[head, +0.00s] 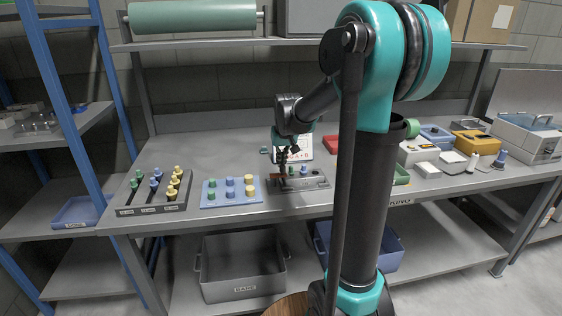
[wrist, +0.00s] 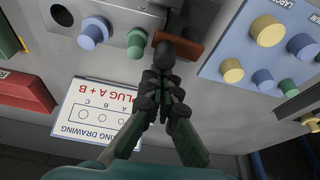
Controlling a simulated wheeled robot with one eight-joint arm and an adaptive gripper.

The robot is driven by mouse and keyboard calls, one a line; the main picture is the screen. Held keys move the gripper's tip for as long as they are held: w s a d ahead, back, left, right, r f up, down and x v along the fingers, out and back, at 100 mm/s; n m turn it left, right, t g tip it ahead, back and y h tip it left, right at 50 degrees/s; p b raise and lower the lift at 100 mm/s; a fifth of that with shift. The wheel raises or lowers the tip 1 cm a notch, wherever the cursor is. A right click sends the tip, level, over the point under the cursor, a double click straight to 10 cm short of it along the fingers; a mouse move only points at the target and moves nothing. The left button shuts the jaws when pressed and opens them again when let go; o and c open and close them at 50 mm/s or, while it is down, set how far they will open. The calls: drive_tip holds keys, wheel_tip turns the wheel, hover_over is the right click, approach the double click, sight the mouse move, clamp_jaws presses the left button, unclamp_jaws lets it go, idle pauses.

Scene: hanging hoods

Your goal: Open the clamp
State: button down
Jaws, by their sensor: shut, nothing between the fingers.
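The clamp shows in the wrist view as an orange-brown bar (wrist: 183,46) with a dark round end, at the end of a grey fixture (wrist: 112,22). In the head view the clamp (head: 278,177) is at the left end of the grey fixture (head: 312,183). A blue plug (wrist: 95,30) and a green plug (wrist: 136,40) stand in the fixture, beside a dark hole. My gripper (wrist: 164,78) is shut and empty, its fingertips close to the clamp's dark end; I cannot tell whether they touch. In the head view my gripper (head: 284,160) is right above the clamp, partly hiding it.
A blue board (head: 230,203) with several blue and yellow knobs lies left of the fixture, and a dark rack (head: 125,212) with plugs farther left. A white drawing card (wrist: 88,118) and red box (wrist: 22,92) are nearby.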

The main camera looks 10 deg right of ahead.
sight(284, 177)
drive_tip(key=m, duration=0.1)
drive_tip(key=s+m+h, duration=0.1)
drive_tip(key=m, duration=0.3)
drive_tip(key=shift+s+d+h, duration=0.15)
drive_tip(key=shift+s+h, duration=0.15)
drive_tip(key=shift+s, duration=0.45)
drive_tip(key=m, duration=0.2)
drive_tip(key=s+m+g+h, duration=0.1)
drive_tip(key=m, duration=0.1)
drive_tip(key=a+m, duration=0.1)
drive_tip(key=m, duration=0.1)
drive_tip(key=shift+s+a+g+h, duration=0.1)
drive_tip(key=shift+s+g+h, duration=0.2)
drive_tip(key=shift+h, duration=0.1)
drive_tip(key=shift+s+a, duration=0.1)
drive_tip(key=shift+s, duration=0.05)
drive_tip(key=shift+s+a, duration=0.15)
drive_tip(key=shift+a, duration=0.15)
drive_tip(key=v, duration=1.2)
drive_tip(key=shift+d, duration=0.2)
